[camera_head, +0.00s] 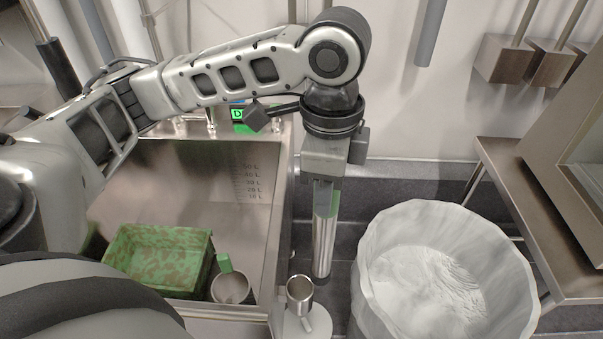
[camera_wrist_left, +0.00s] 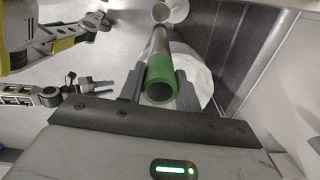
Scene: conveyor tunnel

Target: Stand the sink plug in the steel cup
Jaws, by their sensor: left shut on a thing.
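The sink plug (camera_head: 324,235) is a long steel tube with a green upper end, hanging almost upright. My left gripper (camera_head: 324,180) is shut around its green end. The green end also shows between the fingers in the left wrist view (camera_wrist_left: 158,80). The steel cup (camera_head: 300,289) stands on a round white base at the bottom middle of the head view. The plug's lower end appears just right of the cup's mouth in that view, apart from it. In the left wrist view the cup (camera_wrist_left: 161,12) lies past the plug's far end.
A steel sink (camera_head: 200,185) on the left holds a green mottled bin (camera_head: 160,255) and a mug with a green handle (camera_head: 232,288). A large white bucket (camera_head: 440,270) stands right of the plug. A steel table (camera_head: 520,180) is at the far right.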

